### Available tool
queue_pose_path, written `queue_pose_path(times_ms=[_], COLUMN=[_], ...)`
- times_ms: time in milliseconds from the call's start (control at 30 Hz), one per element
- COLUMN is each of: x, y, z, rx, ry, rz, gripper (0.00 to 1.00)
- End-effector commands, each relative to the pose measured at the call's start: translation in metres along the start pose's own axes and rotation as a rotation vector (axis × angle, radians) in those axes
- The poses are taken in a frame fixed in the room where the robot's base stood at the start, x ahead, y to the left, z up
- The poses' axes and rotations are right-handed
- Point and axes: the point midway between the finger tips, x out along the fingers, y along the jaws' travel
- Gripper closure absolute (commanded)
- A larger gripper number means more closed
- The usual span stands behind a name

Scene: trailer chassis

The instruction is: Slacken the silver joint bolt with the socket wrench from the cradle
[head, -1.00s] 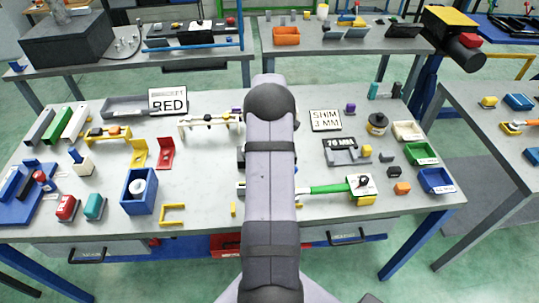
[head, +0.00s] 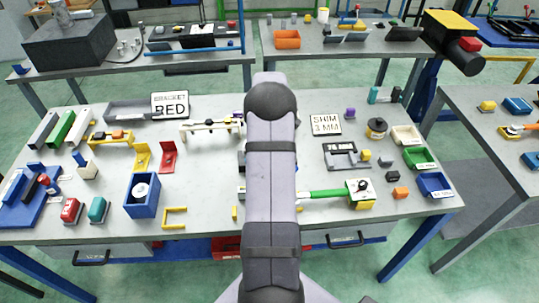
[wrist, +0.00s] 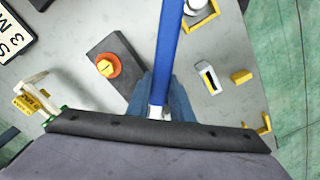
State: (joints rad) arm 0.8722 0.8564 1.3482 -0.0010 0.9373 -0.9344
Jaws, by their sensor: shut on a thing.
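In the wrist view my gripper (wrist: 161,98) is shut on a long blue-handled tool (wrist: 168,45). The bar runs from the top edge of the picture down between the blue-grey fingers, with a silver part at its lower end. Whether it is the socket wrench, I cannot tell, as its far end is out of view. In the head view my arm hides the gripper and the middle of the bench. A pale cradle-like rack (head: 203,130) stands left of the arm. I cannot make out the silver joint bolt in either view.
A dark block with an orange-and-yellow knob (wrist: 105,66) lies left of the tool. A grey-and-white piece (wrist: 208,78) and yellow brackets lie to its right. A green-handled tool (head: 322,194) and coloured bins (head: 434,184) are on the bench's right side. A blue box (head: 141,199) stands left.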

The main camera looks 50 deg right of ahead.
Motion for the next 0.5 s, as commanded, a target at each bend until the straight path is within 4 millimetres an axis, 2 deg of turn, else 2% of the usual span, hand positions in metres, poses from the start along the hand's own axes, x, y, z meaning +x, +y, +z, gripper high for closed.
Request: queue_pose_path(times_ms=[33, 500], x=[-0.006, -0.028], y=[0.001, 0.001], z=[-0.001, 0.000], rx=[0.000, 0.000], ry=[0.002, 0.001], rz=[0.002, 0.002], gripper=[1.00, 1.00])
